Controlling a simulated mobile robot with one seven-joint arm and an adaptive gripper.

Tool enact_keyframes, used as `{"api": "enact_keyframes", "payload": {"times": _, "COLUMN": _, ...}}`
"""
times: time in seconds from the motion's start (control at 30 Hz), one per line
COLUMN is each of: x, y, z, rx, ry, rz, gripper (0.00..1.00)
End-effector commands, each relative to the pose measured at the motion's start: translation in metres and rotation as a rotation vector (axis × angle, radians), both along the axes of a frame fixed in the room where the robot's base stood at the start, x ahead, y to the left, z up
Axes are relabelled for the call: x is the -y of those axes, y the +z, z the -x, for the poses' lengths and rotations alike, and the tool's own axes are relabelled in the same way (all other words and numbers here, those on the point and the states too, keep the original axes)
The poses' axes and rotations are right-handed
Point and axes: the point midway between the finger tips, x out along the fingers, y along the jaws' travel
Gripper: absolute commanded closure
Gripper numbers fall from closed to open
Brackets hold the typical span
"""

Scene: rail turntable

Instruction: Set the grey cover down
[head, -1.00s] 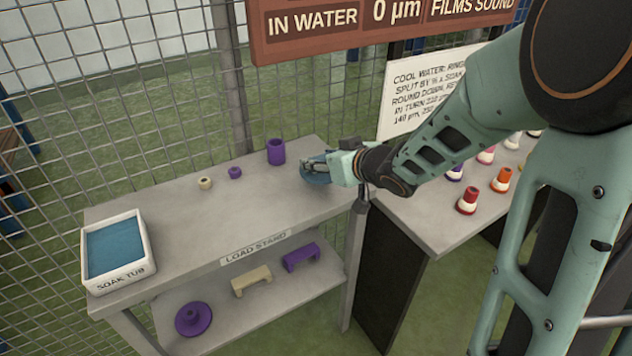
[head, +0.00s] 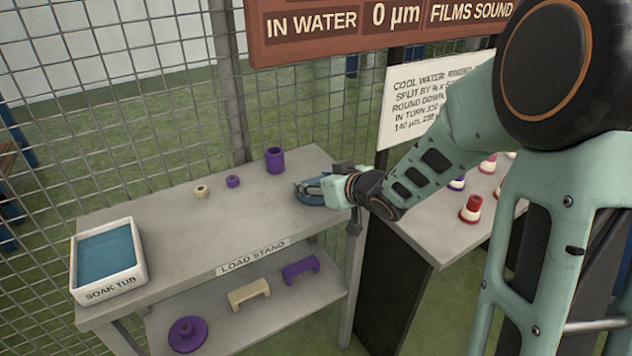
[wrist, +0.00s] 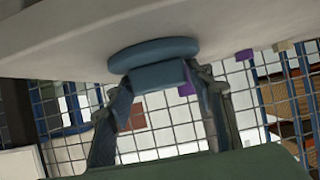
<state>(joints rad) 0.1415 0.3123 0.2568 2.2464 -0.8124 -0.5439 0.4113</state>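The cover (head: 312,196), a blue-grey disc with a block-like grip on it, is at the right end of the load stand's top (head: 215,222). My gripper (head: 322,190) reaches it from the right and is shut on its grip. In the wrist view, where the stand's top appears overhead, the cover's disc (wrist: 153,52) lies flat against or very close to that surface. My two fingers (wrist: 160,88) stand on either side of the grip. Whether the disc fully bears on the stand I cannot tell. My gripper partly hides the cover in the head view.
The soak tub (head: 108,293) is at the far left. Purple and beige parts lie on the lower shelf (head: 225,325). The stand's middle front is clear.

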Motion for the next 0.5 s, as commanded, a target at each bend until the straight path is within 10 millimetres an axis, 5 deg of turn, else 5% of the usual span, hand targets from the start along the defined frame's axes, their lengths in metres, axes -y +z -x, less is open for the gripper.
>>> {"api": "enact_keyframes", "payload": {"times": 0.5, "x": 0.006, "y": 0.012, "z": 0.007, "rx": 0.002, "ry": -0.002, "rz": 0.001, "gripper": 0.40}}
